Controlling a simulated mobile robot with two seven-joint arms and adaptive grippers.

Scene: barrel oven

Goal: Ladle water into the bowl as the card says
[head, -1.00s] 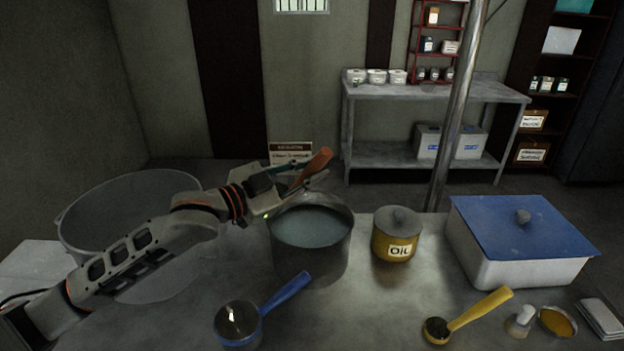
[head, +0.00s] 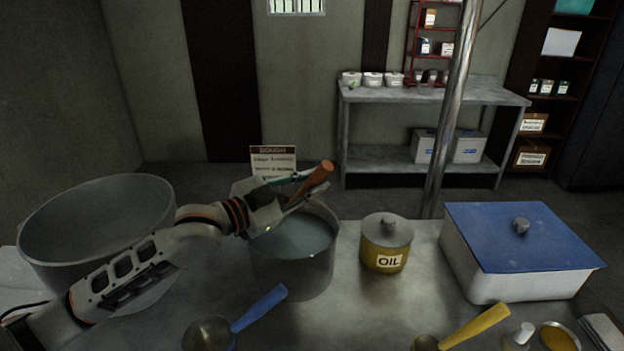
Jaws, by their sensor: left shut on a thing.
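My left gripper (head: 290,197) is shut on an orange-brown handle (head: 314,180), which slants above the far rim of a grey metal pot (head: 292,270). The pot holds water (head: 290,239). Whatever is at the lower end of the handle is hidden by the gripper and pot. A large grey bowl (head: 95,225) stands at the left, partly behind my left arm. The card (head: 272,160), headed DOUGH, stands behind the pot; its smaller lines are too blurred to read surely and its bottom is covered. My right gripper is not in view.
A blue-handled scoop (head: 258,308) and a yellow-handled scoop (head: 477,326) lie at the front. A yellow OIL pot (head: 387,243) and a blue-lidded white box (head: 520,240) stand to the right. A metal pole (head: 452,120) rises behind. Bare table shows between the scoops.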

